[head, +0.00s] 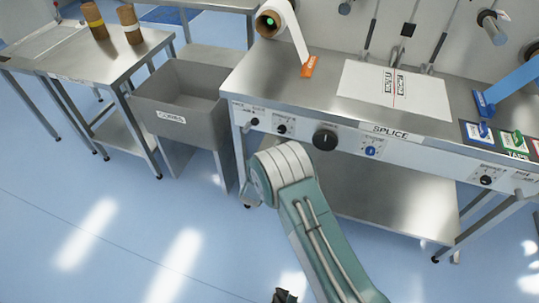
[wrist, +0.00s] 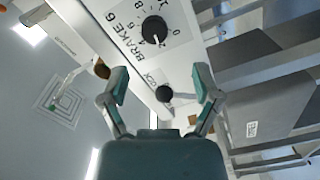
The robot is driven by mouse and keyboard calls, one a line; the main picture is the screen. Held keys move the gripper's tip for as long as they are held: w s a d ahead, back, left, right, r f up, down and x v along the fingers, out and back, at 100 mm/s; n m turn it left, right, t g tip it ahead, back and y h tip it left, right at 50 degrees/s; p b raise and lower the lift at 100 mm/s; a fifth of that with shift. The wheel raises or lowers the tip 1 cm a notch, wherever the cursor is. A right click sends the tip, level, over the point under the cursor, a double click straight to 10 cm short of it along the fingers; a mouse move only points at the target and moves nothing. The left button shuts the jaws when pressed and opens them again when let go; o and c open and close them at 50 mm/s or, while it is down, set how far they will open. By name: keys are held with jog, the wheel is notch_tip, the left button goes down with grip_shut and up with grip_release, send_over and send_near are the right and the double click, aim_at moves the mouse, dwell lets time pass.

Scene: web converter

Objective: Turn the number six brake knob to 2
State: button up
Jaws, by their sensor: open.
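The number six brake knob (wrist: 154,30) is round and black, on a white panel marked BRAKE 6 with a number scale around it. It shows upper centre in the wrist view. A short white mark on it points toward the 2 and 4 side; the exact reading is hard to tell. My gripper (wrist: 160,84) is open and empty, its two teal fingers spread below the knob in the picture and apart from it.
A smaller black knob (wrist: 164,93) shows between my fingers. In the head view, the splice table (head: 320,88) carries several panel knobs, including a large black one (head: 325,139) and a blue one (head: 371,151). A grey CORES bin (head: 180,100) stands left. Floor in front is clear.

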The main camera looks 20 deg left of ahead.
jog(key=shift+s, duration=1.8)
jog(key=w+d+r+m+g+y, duration=0.1)
jog(key=w+d+r+m+g, duration=0.15)
jog(key=r, duration=0.45)
jog(key=w+d+r+m+g+y, duration=0.1)
jog(key=w+d+r, duration=0.15)
jog(key=r, duration=0.45)
jog(key=s+d+r+m+g+y, duration=0.1)
jog(key=s+d+r, duration=0.1)
jog(key=d+r, duration=0.4)
jog(key=s+d+r+m+g+y, duration=0.1)
jog(key=s+d+r+g, duration=0.2)
jog(key=r, duration=0.4)
jog(key=s+d+r+m+g+h, duration=0.15)
jog(key=s+d+r+m, duration=0.35)
jog(key=s+d, duration=0.85)
jog(key=s+d+m+g+h, duration=0.1)
jog(key=s+d, duration=0.3)
jog(key=s, duration=0.4)
jog(key=s+d+m+g+h, duration=0.1)
jog(key=s+d+g, duration=0.1)
jog(key=s+d, duration=0.3)
jog(key=s, duration=0.4)
jog(key=shift+m, duration=0.35)
